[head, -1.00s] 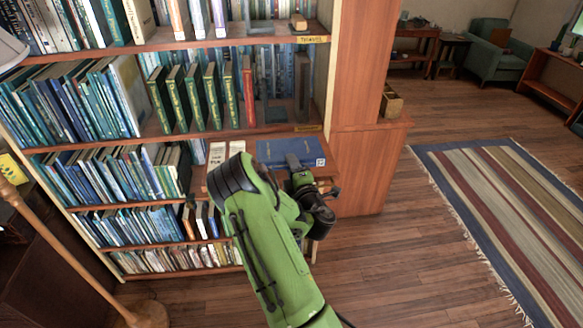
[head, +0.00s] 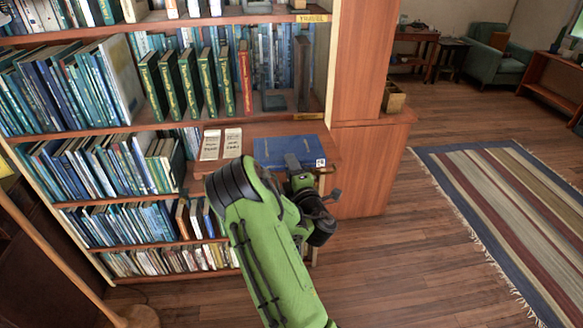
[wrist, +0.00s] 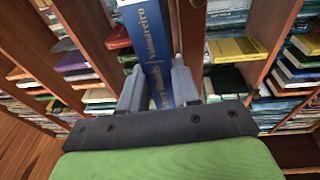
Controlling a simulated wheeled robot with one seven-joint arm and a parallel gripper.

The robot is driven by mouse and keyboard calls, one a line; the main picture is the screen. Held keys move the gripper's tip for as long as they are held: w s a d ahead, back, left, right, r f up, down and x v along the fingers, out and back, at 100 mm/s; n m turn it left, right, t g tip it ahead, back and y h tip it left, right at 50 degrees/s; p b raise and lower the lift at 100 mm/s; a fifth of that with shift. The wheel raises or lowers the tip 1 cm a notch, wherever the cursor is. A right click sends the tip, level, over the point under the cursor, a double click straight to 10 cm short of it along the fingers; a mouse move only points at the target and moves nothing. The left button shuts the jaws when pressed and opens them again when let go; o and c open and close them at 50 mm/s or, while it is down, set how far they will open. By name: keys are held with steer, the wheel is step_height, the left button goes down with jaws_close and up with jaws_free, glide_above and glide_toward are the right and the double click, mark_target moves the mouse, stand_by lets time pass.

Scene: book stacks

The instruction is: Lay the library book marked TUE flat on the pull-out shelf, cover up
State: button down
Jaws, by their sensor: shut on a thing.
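A blue book (head: 283,150) shows over the pull-out shelf (head: 265,131) in the head view, its broad blue cover facing up and a small white label at its near right corner. I cannot read the label, nor tell whether the book touches the shelf. My gripper (head: 296,163) is at the book's near edge, partly hidden by my arm. In the wrist view, my gripper (wrist: 158,88) is shut on the book's blue spine (wrist: 153,50), which has gold lettering and a white label at the top.
Two pale printed cards (head: 221,144) lie left of the blue book. Above stands a row of green books (head: 187,83) with one red book (head: 246,78). A bookcase side panel (head: 372,165) rises on the right. The floor before the rug (head: 505,200) is clear.

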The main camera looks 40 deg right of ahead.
steer(key=shift+f, duration=0.5)
steer(key=shift+f+b, duration=0.1)
steer(key=shift+b, duration=0.25)
steer(key=c, duration=0.7)
jaws_free()
steer(key=shift+c, duration=0.2)
steer(key=shift+f, duration=0.1)
steer(key=a+b+v, duration=0.1)
steer(key=b+v, duration=0.3)
steer(key=v, duration=0.3)
steer(key=shift+w+r, duration=0.25)
steer(key=shift+r, duration=0.05)
jaws_close()
steer(key=shift+r, duration=0.15)
stand_by(0.5)
